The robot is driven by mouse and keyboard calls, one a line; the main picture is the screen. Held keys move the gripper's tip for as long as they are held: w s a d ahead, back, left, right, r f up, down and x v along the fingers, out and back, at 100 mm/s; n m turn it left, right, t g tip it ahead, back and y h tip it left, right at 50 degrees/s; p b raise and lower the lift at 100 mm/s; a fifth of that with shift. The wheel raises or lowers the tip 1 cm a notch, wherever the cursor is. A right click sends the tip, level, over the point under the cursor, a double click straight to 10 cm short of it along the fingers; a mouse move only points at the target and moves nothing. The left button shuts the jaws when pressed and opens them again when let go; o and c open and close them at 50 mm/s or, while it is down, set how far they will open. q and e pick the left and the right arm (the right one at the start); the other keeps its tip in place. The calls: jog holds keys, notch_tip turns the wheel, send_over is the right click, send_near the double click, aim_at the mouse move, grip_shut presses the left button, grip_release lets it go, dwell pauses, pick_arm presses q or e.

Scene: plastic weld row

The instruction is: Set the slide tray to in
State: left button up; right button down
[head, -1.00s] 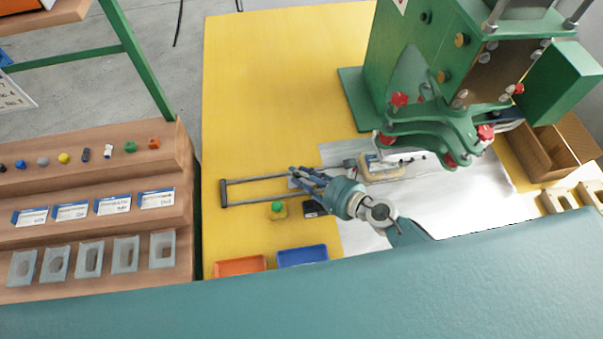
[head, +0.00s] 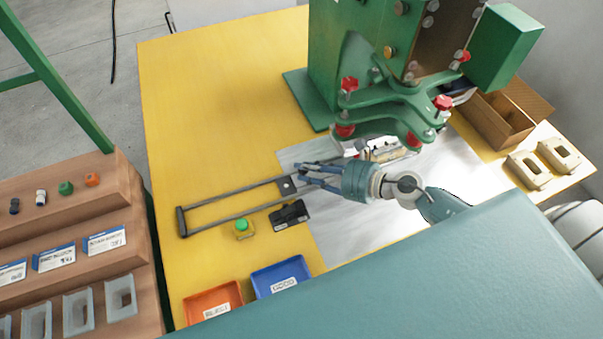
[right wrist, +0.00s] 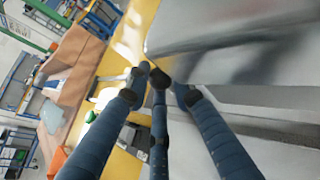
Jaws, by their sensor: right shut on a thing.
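The slide tray (head: 404,152) is a pale plate on two long grey rails, partly hidden under the front of the green press (head: 345,75). The rails run left across the yellow table to a black end bar (head: 182,222). My right gripper (head: 303,174) is shut at the tray's left end, over the rails, beside a small dark block (head: 286,185). Its blue fingers hide what they grip, which I take to be the tray's handle. In the right wrist view, the fingers (right wrist: 157,80) come together beside a large grey surface. My left gripper is out of view.
Orange (head: 213,304) and blue (head: 281,277) bins lie at the front edge. A stepped wooden rack (head: 90,225) stands at left. The yellow table behind the rails is clear.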

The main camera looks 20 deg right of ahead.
jog(key=shift+w+d+r, duration=0.25)
jog(key=c, duration=1.5)
grip_release()
jog(key=shift+s+d+f, duration=0.1)
jog(key=shift+s, duration=0.1)
jog(key=shift+s+d, duration=0.2)
jog(key=shift+s, duration=0.15)
jog(key=v, duration=1.1)
jog(key=shift+r, duration=0.25)
